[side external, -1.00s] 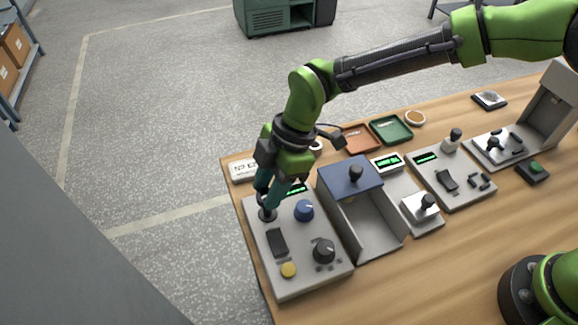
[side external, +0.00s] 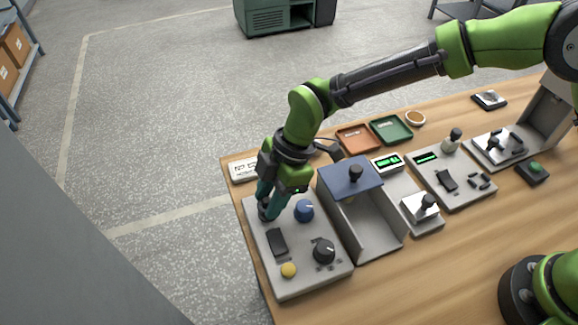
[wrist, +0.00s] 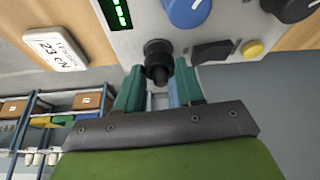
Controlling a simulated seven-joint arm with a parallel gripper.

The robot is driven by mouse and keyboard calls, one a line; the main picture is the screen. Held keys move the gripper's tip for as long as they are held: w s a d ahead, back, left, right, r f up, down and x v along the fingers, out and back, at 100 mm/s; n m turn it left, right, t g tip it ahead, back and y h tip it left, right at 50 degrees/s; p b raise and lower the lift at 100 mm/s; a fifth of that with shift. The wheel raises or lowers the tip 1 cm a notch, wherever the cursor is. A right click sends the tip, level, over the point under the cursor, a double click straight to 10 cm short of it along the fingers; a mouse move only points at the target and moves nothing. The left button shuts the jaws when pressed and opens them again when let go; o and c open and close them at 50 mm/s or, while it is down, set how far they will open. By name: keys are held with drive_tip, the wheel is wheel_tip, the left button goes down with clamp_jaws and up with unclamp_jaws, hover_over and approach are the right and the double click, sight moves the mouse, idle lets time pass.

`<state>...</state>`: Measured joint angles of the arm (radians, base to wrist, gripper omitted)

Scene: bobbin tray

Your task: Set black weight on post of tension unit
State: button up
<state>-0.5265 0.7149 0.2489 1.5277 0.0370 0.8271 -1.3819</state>
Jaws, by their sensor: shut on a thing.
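The grey panel (side external: 299,267) at the left end of the table has a blue knob, a black knob, a black rocker and a yellow button. My gripper (side external: 267,207) is low over its far left corner, with teal fingers shut on a small black piece, which I take for the black weight (side external: 264,213). In the wrist view the black weight (wrist: 158,52) shows between the fingertips (wrist: 160,76), against the panel face, with a narrower knob towards me. Any post under it is hidden. I cannot tell whether it is seated.
A blue-topped open bin (side external: 367,229) stands close right of the panel. Further right are a grey unit (side external: 424,222) with a black-knobbed piece and another panel (side external: 464,194). Orange (side external: 357,138) and green (side external: 391,130) trays lie behind. A white label block (side external: 243,169) is near my gripper.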

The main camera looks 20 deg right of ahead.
drive_tip(key=shift+f, duration=0.6)
idle(0.3)
drive_tip(key=o, duration=1.1)
drive_tip(key=shift+o, duration=0.2)
drive_tip(key=s+v, duration=0.1)
drive_tip(key=v, duration=1.5)
drive_tip(key=s+d+r+m+t+h, duration=0.1)
drive_tip(key=s+d+r+m+t, duration=0.1)
drive_tip(key=s+d+m, duration=0.2)
drive_tip(key=s+d+r+m+t, duration=0.1)
drive_tip(key=s+d+m+t, duration=0.2)
drive_tip(key=d+m, duration=0.8)
drive_tip(key=s+d+r+m+t+h, duration=0.1)
drive_tip(key=s+d+m, duration=0.4)
drive_tip(key=d, duration=0.9)
drive_tip(key=r+m+t, duration=0.1)
drive_tip(key=m, duration=0.2)
drive_tip(key=shift+s+r+t+h, duration=0.15)
drive_tip(key=shift+r+t+h, duration=0.15)
drive_tip(key=shift+r+t, duration=0.1)
